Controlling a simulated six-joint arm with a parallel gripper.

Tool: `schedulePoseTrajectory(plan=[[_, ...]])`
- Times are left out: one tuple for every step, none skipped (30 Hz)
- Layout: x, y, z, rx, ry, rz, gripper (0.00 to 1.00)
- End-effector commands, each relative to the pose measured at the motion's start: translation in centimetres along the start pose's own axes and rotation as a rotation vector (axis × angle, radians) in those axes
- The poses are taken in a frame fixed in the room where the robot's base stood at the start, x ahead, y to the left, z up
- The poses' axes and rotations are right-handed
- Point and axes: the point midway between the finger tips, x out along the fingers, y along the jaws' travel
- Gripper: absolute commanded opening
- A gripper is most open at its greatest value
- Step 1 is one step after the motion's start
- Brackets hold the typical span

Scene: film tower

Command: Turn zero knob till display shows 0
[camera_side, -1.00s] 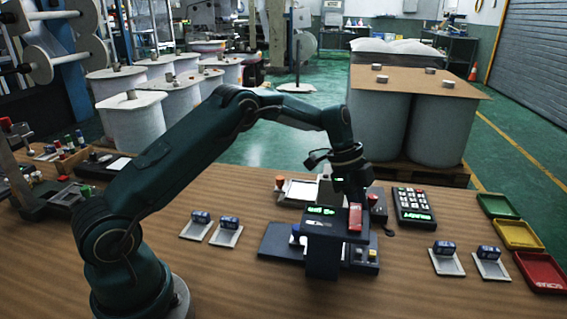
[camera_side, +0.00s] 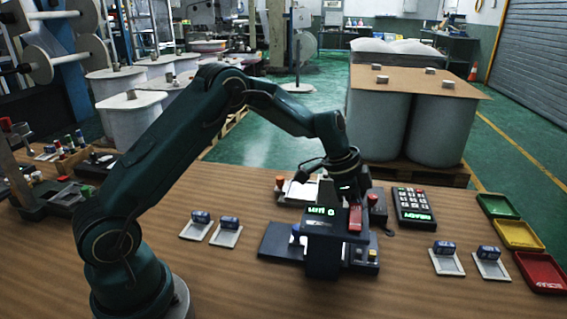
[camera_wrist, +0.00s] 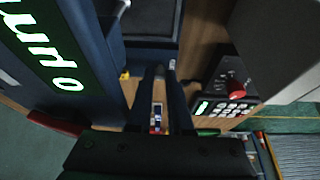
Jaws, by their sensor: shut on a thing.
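The dark blue gauge (camera_side: 318,238) stands mid-table, its lit green display (camera_side: 325,212) facing the side camera. The display reads 0 after a unit mark. In the wrist view this display (camera_wrist: 45,45) is large and turned sideways, with the 0 clear. My gripper (camera_side: 353,200) is lowered at the gauge's top right, near a red part (camera_side: 355,218). In the wrist view my gripper (camera_wrist: 160,75) has its fingers close together beside the gauge, shut on the zero knob.
A dark box with a red knob (camera_side: 373,199) and a keypad unit (camera_side: 413,207) stand close on the right. Small blue blocks on grey plates flank the gauge (camera_side: 201,217) (camera_side: 445,247). Green, yellow and red trays (camera_side: 541,272) line the right edge. Bare table lies in front.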

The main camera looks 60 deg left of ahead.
Motion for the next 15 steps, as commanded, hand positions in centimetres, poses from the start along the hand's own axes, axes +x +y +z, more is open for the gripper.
schedulePoseTrajectory(plan=[[-0.10,0.02,-0.08,0.000,0.002,0.001,0.26],[-0.10,0.01,-0.08,0.001,0.002,0.001,0.31],[-0.09,0.01,-0.08,0.001,0.002,0.001,0.31],[-0.09,0.02,-0.07,0.001,0.002,0.001,0.31],[-0.08,0.02,-0.07,0.001,0.002,0.001,0.31],[-0.07,0.03,-0.06,0.001,0.001,0.002,0.31],[-0.07,0.03,-0.06,0.001,0.001,0.002,0.31],[-0.06,0.03,-0.06,0.002,0.001,0.002,0.31],[-0.05,0.02,-0.06,0.006,0.001,0.004,0.31],[-0.04,0.00,-0.06,0.011,0.001,0.006,0.31],[-0.02,-0.02,-0.06,0.020,0.001,0.009,0.31],[0.01,-0.02,-0.03,0.035,0.000,0.017,0.31],[0.03,-0.06,-0.03,0.049,0.000,0.023,0.31],[0.03,-0.11,-0.04,0.069,0.000,0.030,0.31],[0.03,-0.16,-0.05,0.097,0.000,0.042,0.31]])
